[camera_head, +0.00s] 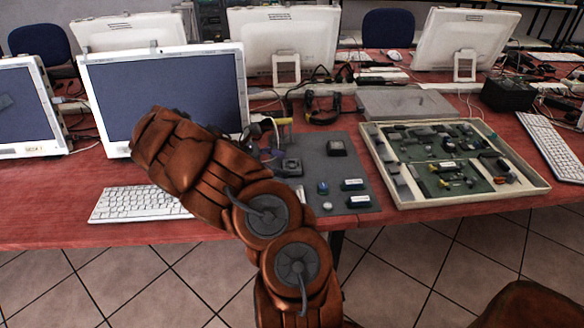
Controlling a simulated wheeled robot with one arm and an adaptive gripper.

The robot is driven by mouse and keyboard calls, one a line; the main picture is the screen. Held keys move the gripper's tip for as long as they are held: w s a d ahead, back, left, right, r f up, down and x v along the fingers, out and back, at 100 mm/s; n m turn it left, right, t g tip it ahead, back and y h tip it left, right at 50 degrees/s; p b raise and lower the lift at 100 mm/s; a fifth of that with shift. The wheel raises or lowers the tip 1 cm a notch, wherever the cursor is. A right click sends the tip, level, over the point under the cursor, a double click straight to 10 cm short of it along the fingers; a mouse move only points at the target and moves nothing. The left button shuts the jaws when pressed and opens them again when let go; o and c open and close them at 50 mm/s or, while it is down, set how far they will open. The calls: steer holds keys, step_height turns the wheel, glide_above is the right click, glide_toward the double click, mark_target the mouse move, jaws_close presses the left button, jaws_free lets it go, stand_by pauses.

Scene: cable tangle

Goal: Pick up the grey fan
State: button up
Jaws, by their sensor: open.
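A small grey, boxy part (291,165) lies at the left side of the dark grey mat (318,170), close to the right edge of my arm. It looks like the grey fan, but it is too small to be sure. My brown arm rises from the bottom of the view and bends up and left over the desk. It covers the area just left of the mat. My gripper cannot be made out; the arm seems to hide it.
The mat also holds a dark square part (336,148) and several small blue and white parts. A tray of circuit boards (455,196) stands to the right. A monitor (165,85) and a keyboard (138,203) are at left. Cables clutter the back of the red desk (60,190).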

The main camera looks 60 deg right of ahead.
steer(key=shift+s+d+f, duration=0.2)
steer(key=shift+s+d, duration=0.1)
steer(key=shift+s, duration=0.1)
steer(key=shift+c, duration=0.2)
steer(key=c, duration=1.2)
